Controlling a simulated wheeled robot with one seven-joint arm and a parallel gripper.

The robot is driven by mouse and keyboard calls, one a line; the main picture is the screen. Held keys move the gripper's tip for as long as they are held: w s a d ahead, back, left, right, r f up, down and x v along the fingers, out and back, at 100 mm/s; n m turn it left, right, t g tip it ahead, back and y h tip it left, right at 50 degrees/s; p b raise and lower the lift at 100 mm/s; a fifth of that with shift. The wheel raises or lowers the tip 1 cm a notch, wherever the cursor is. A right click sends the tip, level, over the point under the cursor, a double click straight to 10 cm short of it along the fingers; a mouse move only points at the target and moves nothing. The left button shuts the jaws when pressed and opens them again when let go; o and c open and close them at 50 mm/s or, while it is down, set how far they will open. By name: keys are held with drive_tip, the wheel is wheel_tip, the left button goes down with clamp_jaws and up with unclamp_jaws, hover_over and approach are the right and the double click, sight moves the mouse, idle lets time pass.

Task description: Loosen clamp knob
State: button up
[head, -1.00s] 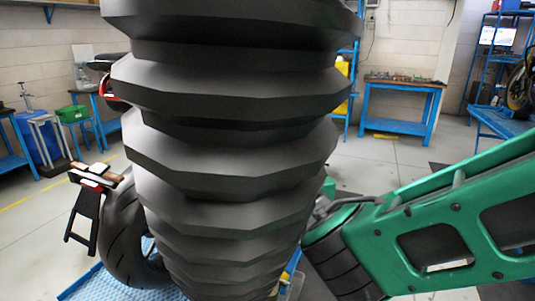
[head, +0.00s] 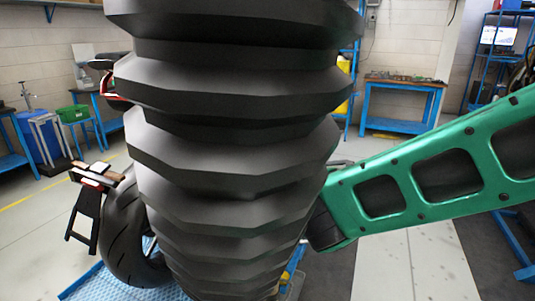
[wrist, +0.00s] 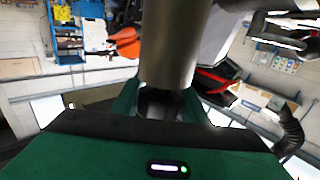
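I cannot make out the clamp knob in either view. In the head view, my black ribbed column covers the middle, and my green arm reaches in from the right, its far end passing behind the column. My gripper's fingers cannot be made out. The wrist view shows a green housing with a small lit indicator at the bottom and a grey cylinder in front of it; I cannot tell what state the gripper is in. A motorcycle's rear wheel (head: 125,240) and tail bracket (head: 86,212) show at the left of the head view.
A blue mat (head: 88,288) lies under the wheel. A blue workbench (head: 400,104) with small items stands at the back, and a blue rack (head: 478,72) stands at the right. A green bin (head: 72,114) is at the left. Open floor (head: 440,265) lies below my arm.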

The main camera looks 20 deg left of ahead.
drive_tip(key=shift+w+d+m+t+h, duration=0.15)
drive_tip(key=shift+m+t+h, duration=0.2)
drive_tip(key=shift+h, duration=0.1)
drive_tip(key=shift+w+d+m+t+h, duration=0.15)
drive_tip(key=shift+m+t+h, duration=0.1)
drive_tip(key=shift+m+h, duration=0.15)
drive_tip(key=o, duration=1.1)
drive_tip(key=shift+c, duration=0.2)
drive_tip(key=shift+s, duration=0.1)
drive_tip(key=shift+s, duration=0.15)
drive_tip(key=v, duration=1)
drive_tip(key=shift+d, duration=0.25)
drive_tip(key=shift+s, duration=0.15)
